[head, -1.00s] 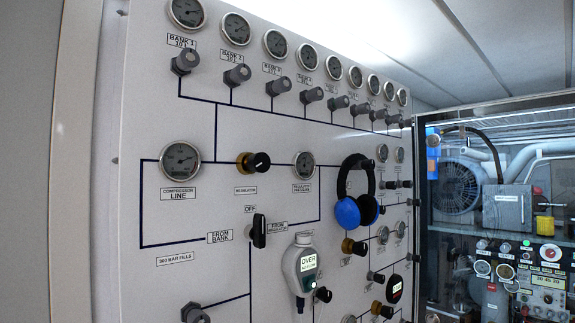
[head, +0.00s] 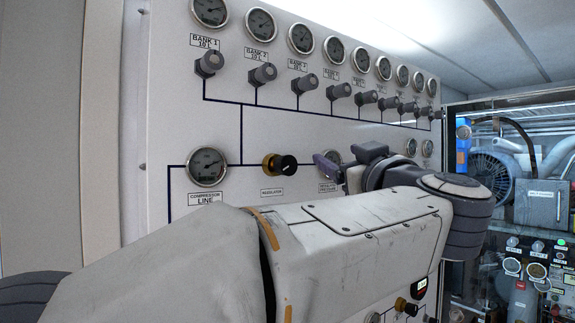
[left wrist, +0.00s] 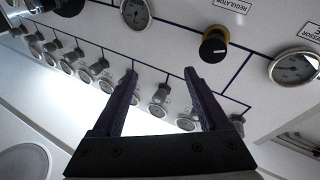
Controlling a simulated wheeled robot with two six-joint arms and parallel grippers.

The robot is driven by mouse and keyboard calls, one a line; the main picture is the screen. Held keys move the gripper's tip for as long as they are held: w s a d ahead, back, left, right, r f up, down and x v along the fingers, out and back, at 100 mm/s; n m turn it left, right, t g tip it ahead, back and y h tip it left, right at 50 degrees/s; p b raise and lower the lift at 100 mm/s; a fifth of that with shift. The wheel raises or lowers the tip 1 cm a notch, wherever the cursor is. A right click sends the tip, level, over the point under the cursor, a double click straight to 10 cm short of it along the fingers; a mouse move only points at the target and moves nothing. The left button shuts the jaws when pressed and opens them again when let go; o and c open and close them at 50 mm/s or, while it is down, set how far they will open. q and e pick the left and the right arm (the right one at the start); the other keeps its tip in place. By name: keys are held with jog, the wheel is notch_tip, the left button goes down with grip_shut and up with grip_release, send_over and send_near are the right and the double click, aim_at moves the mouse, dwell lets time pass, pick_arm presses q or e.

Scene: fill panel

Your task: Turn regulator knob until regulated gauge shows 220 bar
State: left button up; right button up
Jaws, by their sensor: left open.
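The regulator knob (head: 286,165) is black with a white mark on a brass collar, mid-panel above its "REGULATOR" label. In the left wrist view the knob (left wrist: 213,46) appears upside down, beyond and right of the fingers. The regulated pressure gauge (head: 333,156) is partly hidden behind my left gripper (head: 338,166); its reading cannot be made out. The gauge (left wrist: 136,14) also shows at the top of the left wrist view, too small to read. My left gripper's purple fingers (left wrist: 160,75) are apart and empty, not touching the knob. My right gripper is out of view.
The compressor line gauge (head: 208,166) is left of the knob. A row of bank valves (head: 263,74) and gauges (head: 301,38) runs above. My left arm covers much of the lower panel. A glazed cabinet with machinery (head: 510,190) stands at the right.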

aim_at(289, 167)
pick_arm(q)
jog(key=s+a+f+n+g+y, duration=0.2)
jog(key=s+a+n+g+y, duration=0.1)
jog(key=a+g+y, duration=0.15)
jog(key=p+x, duration=0.3)
jog(key=x, duration=0.5)
jog(key=shift+w+d+r, duration=0.1)
jog(key=shift+w+d, duration=0.05)
jog(key=shift+w, duration=0.1)
jog(key=shift+w+a, duration=0.3)
jog(key=shift+w, duration=0.3)
grip_shut()
jog(key=shift+n, duration=0.3)
